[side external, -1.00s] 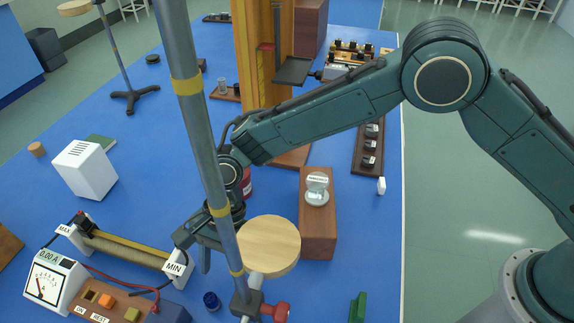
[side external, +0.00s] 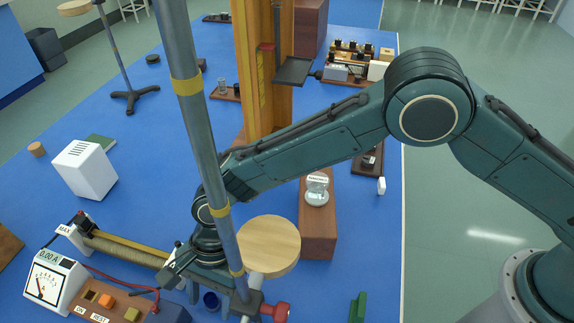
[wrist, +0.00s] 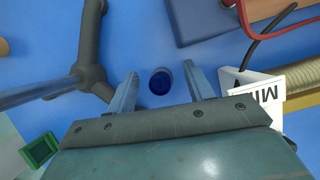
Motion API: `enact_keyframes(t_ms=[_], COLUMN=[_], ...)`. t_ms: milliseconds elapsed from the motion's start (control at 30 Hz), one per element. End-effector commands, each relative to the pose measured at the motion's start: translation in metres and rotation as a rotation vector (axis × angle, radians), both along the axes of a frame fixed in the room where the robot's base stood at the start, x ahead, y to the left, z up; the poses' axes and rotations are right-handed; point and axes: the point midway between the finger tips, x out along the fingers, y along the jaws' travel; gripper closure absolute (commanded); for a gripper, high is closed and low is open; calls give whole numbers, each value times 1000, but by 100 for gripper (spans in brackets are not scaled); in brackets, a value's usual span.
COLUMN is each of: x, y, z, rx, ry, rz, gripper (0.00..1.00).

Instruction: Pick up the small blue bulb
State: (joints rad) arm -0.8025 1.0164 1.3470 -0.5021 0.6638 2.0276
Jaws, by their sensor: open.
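The small blue bulb (wrist: 160,82) stands on the blue table, seen from above in the wrist view, centred between my fingertips. My gripper (wrist: 160,85) is open, with one finger on each side of the bulb and a gap on both sides. In the side external view the bulb (side external: 211,301) shows low in the picture, close to my gripper (side external: 190,290), beside the stand's pole. How high my fingertips are above the table is hard to tell.
A stand with a grey pole (side external: 209,170) and round wooden disc (side external: 268,246) is close beside my gripper. The MIN-labelled rheostat (wrist: 262,92) is just right of a finger in the wrist view. A switch box (side external: 120,300) and meter (side external: 50,278) lie left.

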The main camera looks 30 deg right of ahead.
Motion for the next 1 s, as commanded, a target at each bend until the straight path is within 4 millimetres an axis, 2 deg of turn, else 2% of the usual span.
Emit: enact_keyframes(t_ms=[167, 400, 433, 767, 1000], x=[0, 0, 0, 0, 1], y=[0, 0, 0, 0, 0], z=[0, 0, 0, 2, 17], rx=[0, 0, 0, 0, 3], ry=[0, 0, 0, 0, -2], rz=[0, 0, 0, 0, -1], gripper=[48, 93, 96, 96, 96])
